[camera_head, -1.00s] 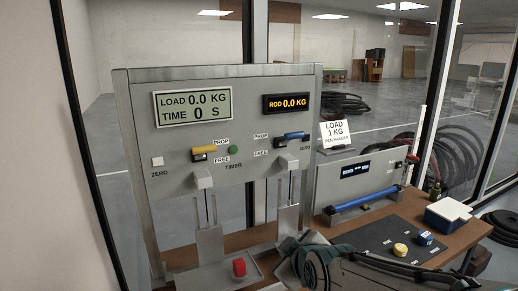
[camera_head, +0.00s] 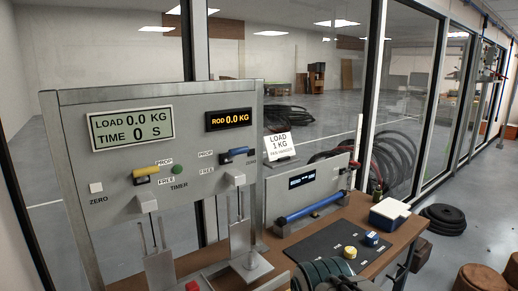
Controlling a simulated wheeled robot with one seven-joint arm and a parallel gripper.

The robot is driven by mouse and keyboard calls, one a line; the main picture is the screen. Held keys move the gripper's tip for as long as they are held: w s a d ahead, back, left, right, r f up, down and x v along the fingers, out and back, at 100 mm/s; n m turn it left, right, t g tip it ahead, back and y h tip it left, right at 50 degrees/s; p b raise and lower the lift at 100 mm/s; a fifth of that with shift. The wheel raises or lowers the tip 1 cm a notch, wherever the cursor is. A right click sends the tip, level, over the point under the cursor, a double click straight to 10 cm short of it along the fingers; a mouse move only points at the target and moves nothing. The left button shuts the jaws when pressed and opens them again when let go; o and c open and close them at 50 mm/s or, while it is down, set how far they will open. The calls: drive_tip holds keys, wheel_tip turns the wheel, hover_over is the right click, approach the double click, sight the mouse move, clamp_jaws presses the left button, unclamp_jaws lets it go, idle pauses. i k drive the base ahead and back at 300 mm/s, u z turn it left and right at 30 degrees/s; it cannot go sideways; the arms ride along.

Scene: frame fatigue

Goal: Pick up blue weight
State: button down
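The blue weight (camera_head: 371,239) is a small blue round piece with a pale label. It rests on the dark mat (camera_head: 322,243) on the wooden table, at right of centre. A yellow weight (camera_head: 350,252) sits just in front and to the left of it, on the same mat. A dark part of my arm shows at the bottom edge, in front of the mat. My gripper's fingers do not show, so I cannot see their state. Nothing covers the blue weight.
A blue-and-white box (camera_head: 389,213) stands behind the blue weight, at the right side of the table. A grey unit with a blue bar (camera_head: 313,209) stands behind the mat. A tall grey panel (camera_head: 150,180) fills the left. Black discs (camera_head: 444,219) lie on the floor at right.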

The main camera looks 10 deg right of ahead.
sight(371, 238)
drive_tip(key=z, duration=0.3)
drive_tip(key=i, duration=0.5)
drive_tip(key=z, duration=0.85)
